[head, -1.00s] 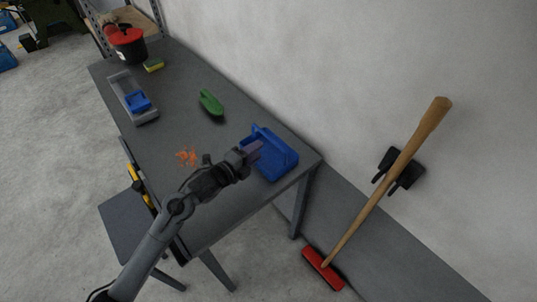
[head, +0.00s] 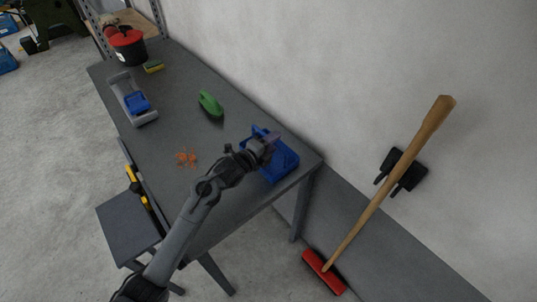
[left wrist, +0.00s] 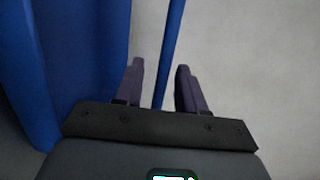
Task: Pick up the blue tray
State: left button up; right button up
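The blue tray (head: 284,168) stands on the near right end of the grey table, close to the wall. It is box-like, with a raised handle at its far side. My left gripper (head: 272,139) is over the tray at the handle. In the left wrist view the two dark fingers of my left gripper (left wrist: 160,78) are apart, with a thin blue bar (left wrist: 170,45) of the tray between them. A gap shows on both sides of the bar. A broad blue tray wall (left wrist: 80,55) fills the left of that view. My right gripper is not in view.
On the table (head: 185,105) are orange coils (head: 186,158), a green brush-like object (head: 210,104), a grey tray (head: 130,100) with a blue item, a sponge (head: 154,67) and a red-and-black bucket (head: 128,46). A red broom (head: 385,190) leans on the wall. A stool (head: 128,232) stands beside the table.

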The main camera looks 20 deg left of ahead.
pick_arm(q)
grip_shut()
jog(key=shift+r, duration=0.1)
dwell(0.4)
